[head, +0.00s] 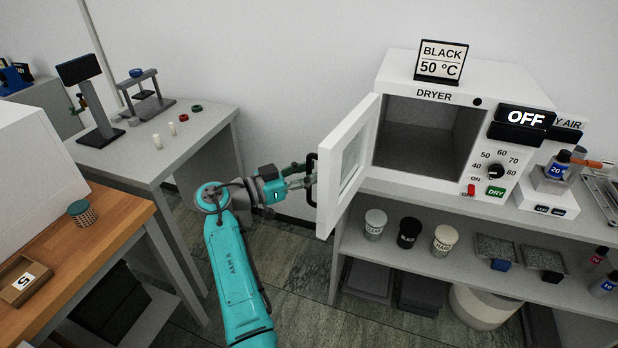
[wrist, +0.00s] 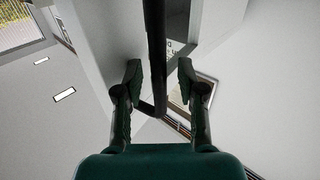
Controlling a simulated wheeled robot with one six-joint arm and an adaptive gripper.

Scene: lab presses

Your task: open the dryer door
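The dryer (head: 520,100) stands on the right bench. Its white door (head: 331,190) with a glass pane is swung well open to the left, and the dark chamber (head: 420,130) shows empty. The black door handle (head: 311,182) is on the door's outer face near its free edge. My gripper (head: 303,175) is at the handle. In the wrist view the dark handle bar (wrist: 155,45) runs between the two fingers of my gripper (wrist: 160,75). The fingers are spread, with a gap visible on each side of the bar. Some of the handle is hidden behind my gripper.
A sign reading BLACK 50 °C (head: 441,62) stands on the dryer. The display (head: 525,118) reads OFF. Several jars, including a black-lidded one (head: 409,233), stand on the shelf below. A grey table (head: 200,125) and a wooden bench (head: 100,245) are left; floor is clear between.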

